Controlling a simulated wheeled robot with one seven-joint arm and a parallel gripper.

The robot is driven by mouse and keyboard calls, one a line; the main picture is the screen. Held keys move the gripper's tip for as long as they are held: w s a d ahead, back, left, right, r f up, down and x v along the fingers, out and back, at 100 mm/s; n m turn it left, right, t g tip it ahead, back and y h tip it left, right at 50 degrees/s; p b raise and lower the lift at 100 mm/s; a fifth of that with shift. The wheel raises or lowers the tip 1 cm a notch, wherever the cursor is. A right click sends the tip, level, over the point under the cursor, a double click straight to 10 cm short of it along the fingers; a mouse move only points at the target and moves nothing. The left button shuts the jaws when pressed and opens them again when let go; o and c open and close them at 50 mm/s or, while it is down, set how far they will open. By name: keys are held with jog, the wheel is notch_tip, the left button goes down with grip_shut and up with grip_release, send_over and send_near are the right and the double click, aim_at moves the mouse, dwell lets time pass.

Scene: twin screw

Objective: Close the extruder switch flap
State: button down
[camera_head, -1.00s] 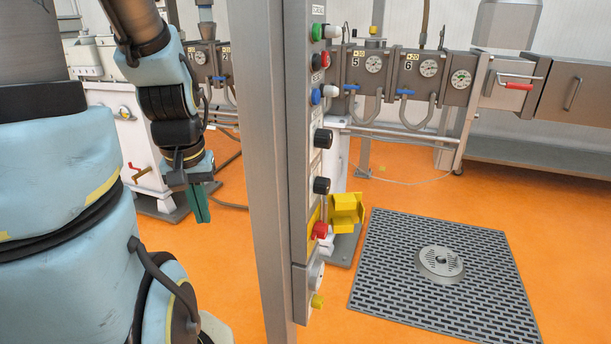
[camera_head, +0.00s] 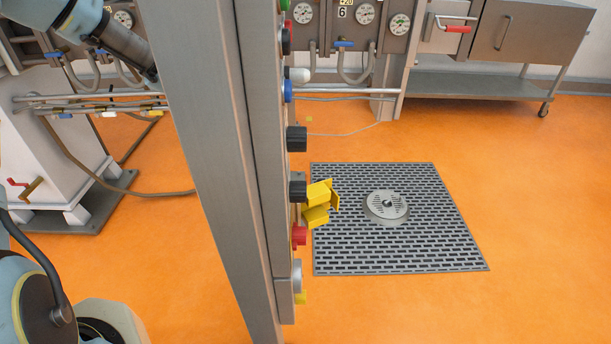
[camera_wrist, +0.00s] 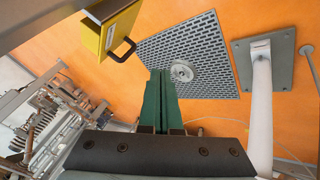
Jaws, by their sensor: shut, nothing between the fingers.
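The yellow switch flap (camera_head: 320,203) stands open, sticking out to the right from the narrow side of the grey control post. A red switch knob (camera_head: 299,236) sits just below it. In the wrist view, a yellow part (camera_wrist: 114,32) with a dark loop shows at the upper left, probably the flap; I cannot tell for sure. My gripper (camera_wrist: 161,74) has its green fingers shut with nothing between them. They are below and right of the yellow part and apart from it in the picture. In the head view the gripper is hidden behind the post.
The grey control post (camera_head: 215,150) stands upright between my arm and the flap. Black knobs (camera_head: 297,139) jut from its side above the flap. A floor grate (camera_head: 450,235) lies on the orange floor behind. A white pipe stand (camera_wrist: 262,110) is at right in the wrist view.

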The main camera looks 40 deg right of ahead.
jog(key=s+d+f+p, duration=0.5)
jog(key=s+d+f, duration=0.2)
jog(key=d+f, duration=0.1)
jog(key=shift+s+d+m, duration=0.3)
jog(key=shift+s, duration=0.05)
jog(key=shift+s+d, duration=0.1)
jog(key=shift+d, duration=0.05)
dwell(0.4)
